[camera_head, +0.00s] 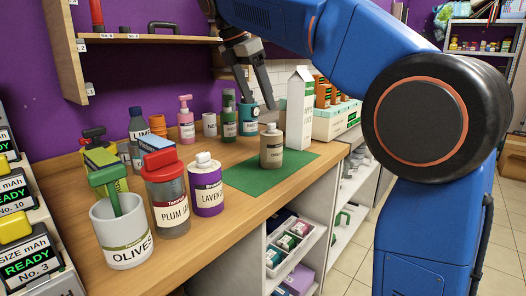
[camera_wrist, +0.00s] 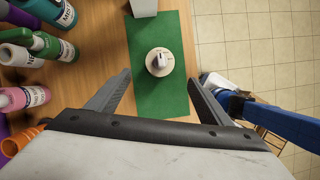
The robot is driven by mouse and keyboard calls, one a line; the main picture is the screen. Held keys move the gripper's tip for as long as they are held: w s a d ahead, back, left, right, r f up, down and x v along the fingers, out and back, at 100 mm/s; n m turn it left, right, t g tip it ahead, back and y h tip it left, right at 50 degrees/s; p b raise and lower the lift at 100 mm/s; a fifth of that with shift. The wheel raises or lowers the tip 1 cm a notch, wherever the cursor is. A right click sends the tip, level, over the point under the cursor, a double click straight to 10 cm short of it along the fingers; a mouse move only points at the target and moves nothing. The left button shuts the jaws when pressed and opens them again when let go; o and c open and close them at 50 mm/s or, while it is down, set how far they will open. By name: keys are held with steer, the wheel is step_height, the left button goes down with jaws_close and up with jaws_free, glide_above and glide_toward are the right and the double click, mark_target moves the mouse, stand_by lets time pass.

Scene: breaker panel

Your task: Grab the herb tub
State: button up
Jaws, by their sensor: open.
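No label clearly reads as a herb tub. A teal container (camera_head: 249,128) at the back of the counter has a partly hidden label that seems to start with "BAS"; it also shows at the top left of the wrist view (camera_wrist: 62,14). A beige bottle (camera_head: 271,150) with a pale cap stands upright on a green mat (camera_head: 238,177). In the wrist view the bottle (camera_wrist: 159,62) lies below, between the finger lines. My gripper (camera_head: 258,103) is open and empty, above the mat and bottle, in front of the teal container.
A tall white carton (camera_head: 299,110) stands right of the bottle, beside a crate (camera_head: 336,122). Left stand a purple lavender bottle (camera_head: 207,188), a plum jar (camera_head: 167,200) and an olives pot (camera_head: 122,235). A green bottle (camera_head: 229,122) is beside the teal container. The mat's front is clear.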

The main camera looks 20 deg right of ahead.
mark_target(275, 144)
steer(key=x, duration=1.7)
steer(key=c, duration=1.2)
steer(key=shift+c, duration=0.2)
steer(key=shift+r, duration=0.1)
